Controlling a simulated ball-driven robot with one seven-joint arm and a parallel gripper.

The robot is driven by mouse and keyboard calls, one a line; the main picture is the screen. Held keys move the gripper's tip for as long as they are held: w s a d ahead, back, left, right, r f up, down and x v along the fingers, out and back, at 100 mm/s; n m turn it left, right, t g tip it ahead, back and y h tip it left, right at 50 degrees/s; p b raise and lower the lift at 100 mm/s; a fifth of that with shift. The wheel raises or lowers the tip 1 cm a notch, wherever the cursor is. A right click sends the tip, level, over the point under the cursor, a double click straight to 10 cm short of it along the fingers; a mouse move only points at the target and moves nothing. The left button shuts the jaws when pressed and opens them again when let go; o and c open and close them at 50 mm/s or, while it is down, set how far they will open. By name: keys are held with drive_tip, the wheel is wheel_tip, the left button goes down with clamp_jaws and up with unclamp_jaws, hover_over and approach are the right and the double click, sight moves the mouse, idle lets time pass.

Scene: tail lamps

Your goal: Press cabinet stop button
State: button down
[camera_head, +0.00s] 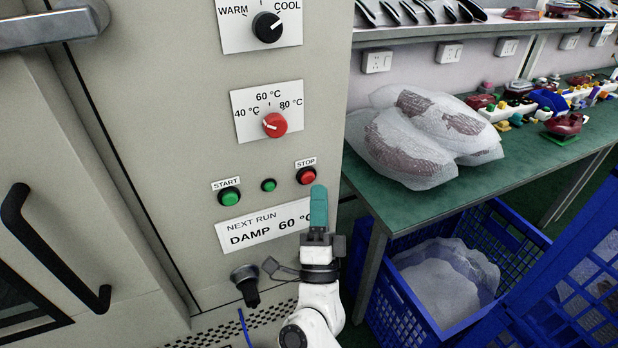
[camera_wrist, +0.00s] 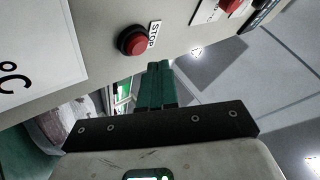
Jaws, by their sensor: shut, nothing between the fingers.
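The red stop button (camera_head: 306,176) sits on the cabinet front (camera_head: 190,120) under a small STOP label. It also shows in the wrist view (camera_wrist: 132,41), upper left of my fingertips, as a red cap in a dark ring. My gripper (camera_head: 319,190) is shut and empty, its teal fingers pointing up just below and right of the button in the head view. In the wrist view the fingertips (camera_wrist: 158,66) appear apart from the button; the exact gap cannot be told.
A green start button (camera_head: 229,197) and a small green button (camera_head: 269,185) are left of the stop button.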

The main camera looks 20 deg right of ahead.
drive_tip(key=shift+s+p, duration=0.55)
drive_tip(key=shift+s, duration=1.65)
